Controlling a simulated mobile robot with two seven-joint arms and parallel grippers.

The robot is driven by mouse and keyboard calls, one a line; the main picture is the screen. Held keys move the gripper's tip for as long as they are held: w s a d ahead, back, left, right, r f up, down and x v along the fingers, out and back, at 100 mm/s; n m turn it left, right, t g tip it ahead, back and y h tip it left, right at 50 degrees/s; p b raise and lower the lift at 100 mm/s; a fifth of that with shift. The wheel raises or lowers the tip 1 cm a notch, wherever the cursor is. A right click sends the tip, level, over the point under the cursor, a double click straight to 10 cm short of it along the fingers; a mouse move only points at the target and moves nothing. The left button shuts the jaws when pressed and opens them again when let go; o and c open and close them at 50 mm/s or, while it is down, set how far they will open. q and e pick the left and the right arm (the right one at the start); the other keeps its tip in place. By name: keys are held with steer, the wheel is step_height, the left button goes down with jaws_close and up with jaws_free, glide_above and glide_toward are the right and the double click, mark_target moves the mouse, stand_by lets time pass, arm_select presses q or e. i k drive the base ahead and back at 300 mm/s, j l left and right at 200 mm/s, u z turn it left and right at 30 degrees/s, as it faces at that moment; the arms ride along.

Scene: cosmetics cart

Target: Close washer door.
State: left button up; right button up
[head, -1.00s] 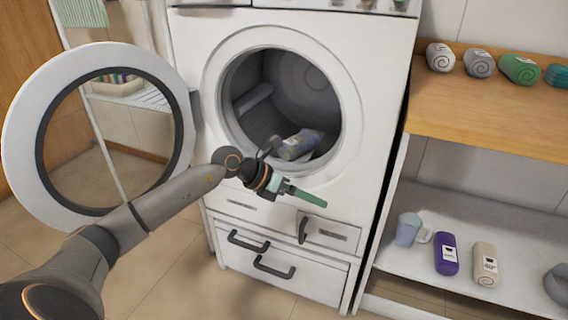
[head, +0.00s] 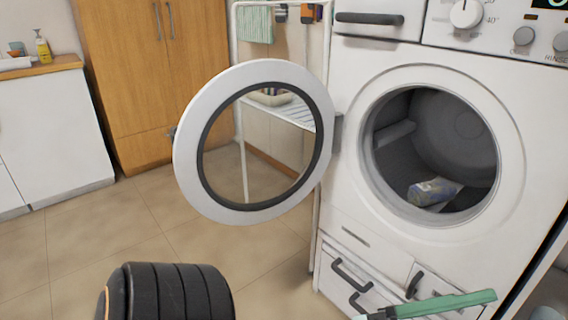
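The washer (head: 341,215) stands at the right in the head view, its round opening uncovered. Its door (head: 190,175), a white ring with a dark inner rim and clear glass, hangs open to the left, standing well out from the front. The hinge side is near the washer's left edge. My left gripper (head: 445,304) shows only as green fingers at the bottom right, in front of the lower drawers and apart from the door. Most of it is cut off, and its opening cannot be told. My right gripper is not in view.
A light-coloured packet (head: 434,191) lies inside the drum. A white drying rack (head: 236,60) stands behind the door. A wooden cupboard (head: 135,90) and a white cabinet (head: 50,130) are at the back left. The tiled floor (head: 130,225) left of the door is clear.

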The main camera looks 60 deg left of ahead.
mark_target(188, 138)
steer(key=k+j, duration=0.2)
steer(key=j, duration=0.25)
steer(key=k+j+z, duration=0.15)
steer(key=j, duration=0.35)
steer(key=k+j, duration=0.3)
steer(key=k+j+z, duration=0.15)
steer(key=j, duration=0.4)
steer(key=k+j, duration=0.4)
steer(key=k+j+z, duration=0.1)
steer(key=j, duration=0.35)
steer(key=j+z, duration=0.1)
steer(key=j, duration=0.95)
steer(key=k+j+z, duration=0.1)
steer(key=j, duration=0.45)
